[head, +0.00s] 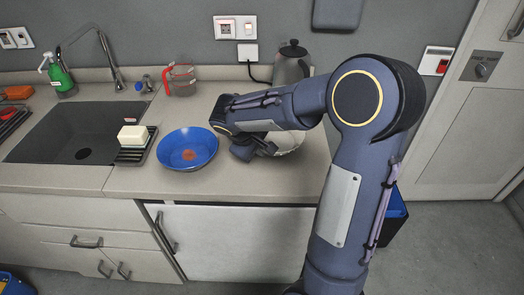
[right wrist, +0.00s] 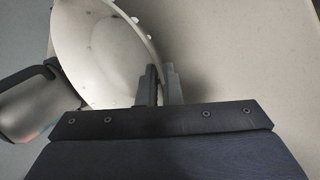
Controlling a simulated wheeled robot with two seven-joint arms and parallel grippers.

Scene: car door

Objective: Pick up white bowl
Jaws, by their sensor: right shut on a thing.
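The white bowl (head: 290,145) is at the right part of the counter in the head view, mostly hidden behind my right arm. In the right wrist view the bowl (right wrist: 95,50) fills the upper left and looks tilted. My right gripper (right wrist: 160,75) is shut on the bowl's rim, one finger on each side of the wall. In the head view the right gripper (head: 262,151) is at the bowl's left side. I cannot tell whether the bowl is clear of the counter. My left gripper is not in view.
A blue bowl (head: 187,149) stands just left of my gripper. A kettle (head: 291,66) is behind the white bowl. A red-handled measuring cup (head: 181,81) stands at the back. A soap rack (head: 136,151) and a sink (head: 75,130) lie further left.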

